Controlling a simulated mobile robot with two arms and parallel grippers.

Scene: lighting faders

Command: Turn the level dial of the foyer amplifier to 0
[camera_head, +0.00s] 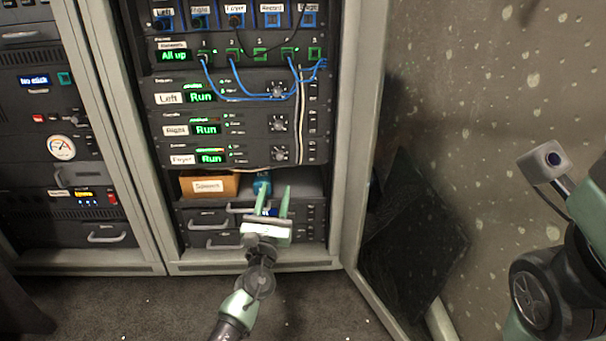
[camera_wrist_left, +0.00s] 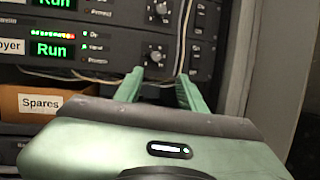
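The foyer amplifier (camera_head: 218,145) is the lowest of three stacked amplifiers, labelled "Foyer", with a green "Run" display. Its level dial (camera_head: 280,153) is a dark knob with pale marks around it, right of the display. The dial also shows in the left wrist view (camera_wrist_left: 157,53), just beyond and above the fingertips. Its pointer is too small to read. My left gripper (camera_head: 274,187) is open and empty, in front of the rack below the dial, apart from it. The two green fingers also show in the left wrist view (camera_wrist_left: 160,76). My right gripper's fingers are not visible.
The right amplifier's dial (camera_head: 278,125) sits directly above. Blue patch cables (camera_head: 245,97) and a pale cable (camera_head: 301,115) hang across the upper units. A "Spares" box (camera_head: 208,186) stands on the shelf below. An open rack door (camera_head: 375,285) stands at the right.

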